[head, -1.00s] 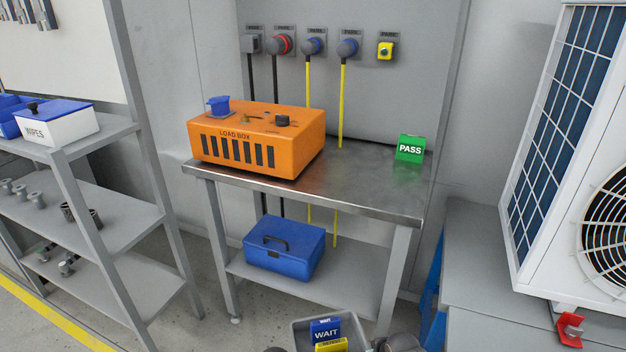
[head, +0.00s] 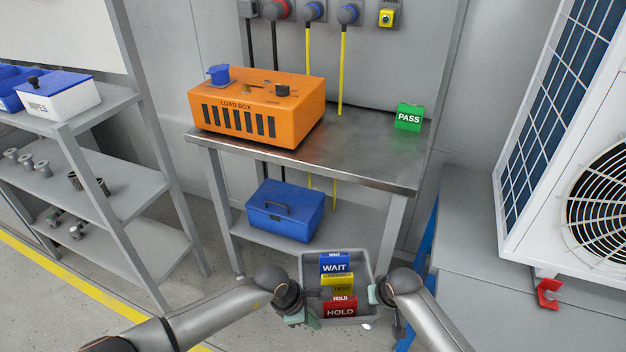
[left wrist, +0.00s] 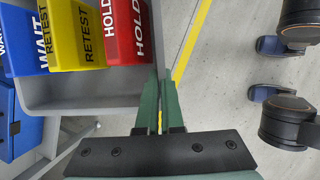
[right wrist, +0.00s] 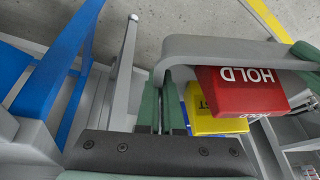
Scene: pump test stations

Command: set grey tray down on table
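The grey tray (head: 308,264) is in the lower middle of the head view, in front of the metal table (head: 365,165) and apart from it. It holds a blue WAIT sign (head: 335,264), a yellow RETEST sign (head: 338,284) and a red HOLD sign (head: 340,308). My left gripper (left wrist: 159,78) is shut on the tray's wall at one side. My right gripper (right wrist: 160,78) is shut on the wall at the opposite side; its fingers are mostly hidden in the head view. The tray looks about level.
An orange load box (head: 255,110) fills the table's left and back. A green PASS sign (head: 408,117) stands at the back right. The front right tabletop is clear. A blue toolbox (head: 285,211) sits on the lower shelf. Shelving stands left, a fan unit (head: 570,150) right.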

